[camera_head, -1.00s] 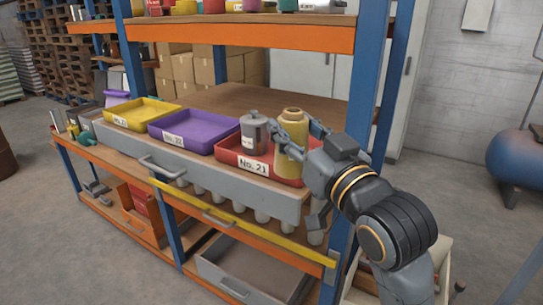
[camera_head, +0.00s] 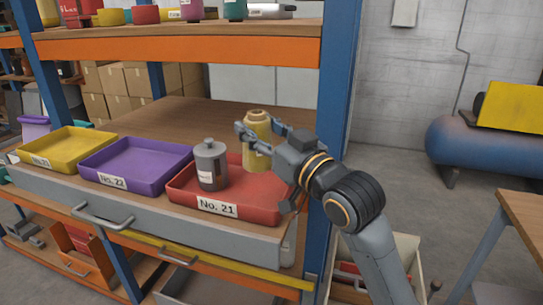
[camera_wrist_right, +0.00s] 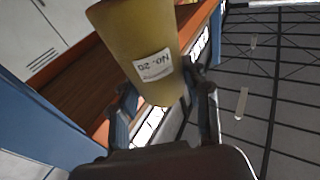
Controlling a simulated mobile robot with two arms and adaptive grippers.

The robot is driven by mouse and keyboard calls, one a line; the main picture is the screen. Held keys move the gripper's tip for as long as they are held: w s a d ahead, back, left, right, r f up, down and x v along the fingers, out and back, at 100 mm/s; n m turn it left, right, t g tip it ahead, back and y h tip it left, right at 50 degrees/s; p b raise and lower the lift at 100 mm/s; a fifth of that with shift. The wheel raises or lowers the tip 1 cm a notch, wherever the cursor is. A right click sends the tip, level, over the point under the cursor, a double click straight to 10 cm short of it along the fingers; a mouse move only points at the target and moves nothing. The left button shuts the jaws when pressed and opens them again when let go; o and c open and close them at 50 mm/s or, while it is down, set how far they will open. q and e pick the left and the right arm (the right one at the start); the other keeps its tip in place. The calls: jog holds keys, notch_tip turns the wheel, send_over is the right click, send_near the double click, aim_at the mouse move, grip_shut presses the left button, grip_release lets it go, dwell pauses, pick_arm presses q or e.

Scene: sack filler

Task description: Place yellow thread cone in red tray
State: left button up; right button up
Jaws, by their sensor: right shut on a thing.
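The yellow thread cone (camera_head: 256,126) is at the back of the red tray (camera_head: 265,213), seen in the head view. Its lower end overlaps the tray's inside in the picture; I cannot tell whether it touches the floor. My right gripper (camera_head: 262,138) comes in from the right and is shut on the cone. In the right wrist view the cone (camera_wrist_right: 140,40) is between the fingers (camera_wrist_right: 163,102), with a "No. 20" label. The red tray is labelled "No. 21". My left gripper is not in view.
A grey lidded canister (camera_head: 211,166) stands in the red tray, left of the cone. A purple tray (camera_head: 135,170) and a yellow tray (camera_head: 60,150) lie further left. A blue shelf post (camera_head: 340,90) rises close to my right arm. An orange-edged shelf (camera_head: 180,50) is above.

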aim_at(271, 144)
jog(key=w+f, duration=0.1)
jog(key=w+d+f, duration=0.1)
jog(key=f, duration=0.1)
jog(key=shift+w+d+f, duration=0.1)
jog(key=shift+d+f, duration=0.1)
jog(key=shift+f, duration=0.05)
jog(key=f, duration=0.1)
jog(key=d+f+p, duration=0.1)
jog(key=f, duration=0.1)
jog(key=w+f+p, duration=0.1)
jog(key=f, duration=0.1)
jog(key=shift+w+d, duration=0.1)
jog(key=shift+d, duration=0.1)
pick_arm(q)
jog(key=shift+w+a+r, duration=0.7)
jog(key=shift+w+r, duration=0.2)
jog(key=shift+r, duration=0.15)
pick_arm(e)
jog(key=shift+a+f, duration=0.1)
jog(key=shift+f, duration=0.1)
jog(key=o, duration=1.2)
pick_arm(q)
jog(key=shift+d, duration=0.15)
